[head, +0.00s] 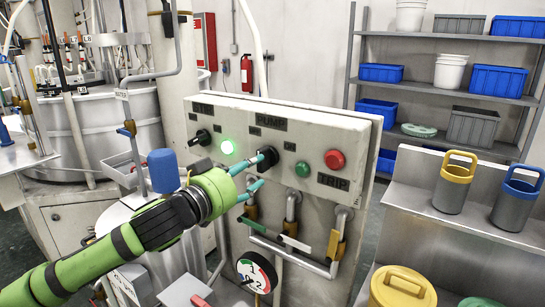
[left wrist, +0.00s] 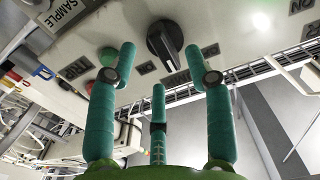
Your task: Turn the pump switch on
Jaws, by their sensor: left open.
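The pump switch (head: 269,157) is a black rotary knob under the PUMP label (head: 271,122) on a pale sloped panel (head: 330,122). My left gripper (head: 261,170) is at the panel, its upper finger overlapping the knob's edge and its lower finger below it. In the left wrist view the knob (left wrist: 164,40) shows between two spread teal fingers (left wrist: 160,57), with a third finger below. The gripper is open and holds nothing. I cannot tell whether a finger touches the knob. My right gripper is not in view.
A green button (head: 302,169) and a red button (head: 334,159) are right. Pipes with lever valves (head: 291,243) and a gauge (head: 256,273) stand below.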

